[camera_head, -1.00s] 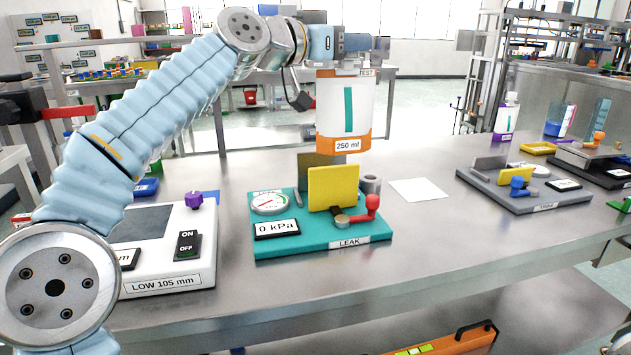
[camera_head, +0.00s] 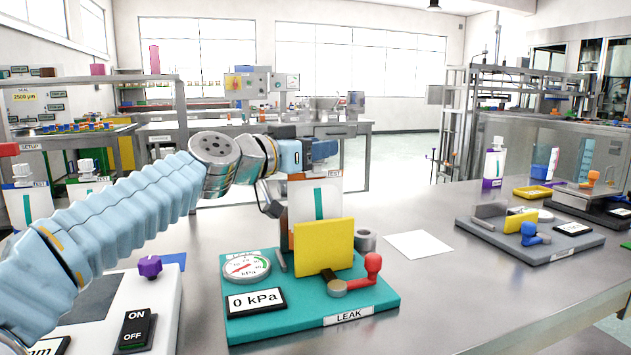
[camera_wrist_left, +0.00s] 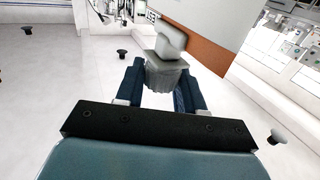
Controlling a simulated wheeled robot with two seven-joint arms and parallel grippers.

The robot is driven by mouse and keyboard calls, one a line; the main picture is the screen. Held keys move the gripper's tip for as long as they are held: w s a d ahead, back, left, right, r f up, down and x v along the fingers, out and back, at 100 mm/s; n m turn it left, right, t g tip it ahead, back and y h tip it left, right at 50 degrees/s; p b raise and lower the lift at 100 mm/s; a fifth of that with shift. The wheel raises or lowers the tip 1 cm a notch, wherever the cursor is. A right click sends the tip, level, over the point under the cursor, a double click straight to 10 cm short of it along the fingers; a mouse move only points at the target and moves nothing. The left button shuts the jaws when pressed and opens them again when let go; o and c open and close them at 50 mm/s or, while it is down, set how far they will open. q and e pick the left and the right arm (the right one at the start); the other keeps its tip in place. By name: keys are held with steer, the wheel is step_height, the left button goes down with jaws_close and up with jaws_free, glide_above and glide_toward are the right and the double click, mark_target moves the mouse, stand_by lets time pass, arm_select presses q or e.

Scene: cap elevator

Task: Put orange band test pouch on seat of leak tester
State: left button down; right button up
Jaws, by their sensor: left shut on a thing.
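The orange band test pouch (camera_head: 302,202) is white with a teal stripe and an orange edge. It hangs upright below my left gripper (camera_head: 324,152), which is shut on its top. In the left wrist view, a grey spout and cap (camera_wrist_left: 168,68) sit between the fingers, with the pouch's orange band (camera_wrist_left: 208,52) beyond. The teal leak tester (camera_head: 290,318) has a gauge, a 0 kPa display and a red-knobbed lever. The pouch is above it, behind the yellow plate (camera_head: 324,247), which hides the pouch's bottom. I cannot tell whether it touches the seat. My right gripper is out of view.
A white device with a purple knob (camera_head: 150,266) and ON/OFF switch stands left of the tester. A white sheet (camera_head: 418,244) lies to its right. A grey tester with a blue knob (camera_head: 529,232) stands farther right. The bench between is clear.

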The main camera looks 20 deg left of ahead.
mark_target(316, 164)
arm_select(q)
steer(key=shift+f+b, duration=0.45)
steer(key=shift+f, duration=0.95)
steer(key=c, duration=1.1)
jaws_free()
steer(key=shift+f, duration=0.2)
steer(key=shift+c, duration=0.2)
steer(key=o, duration=0.4)
steer(key=shift+o, duration=0.2)
steer(key=shift+r, duration=0.1)
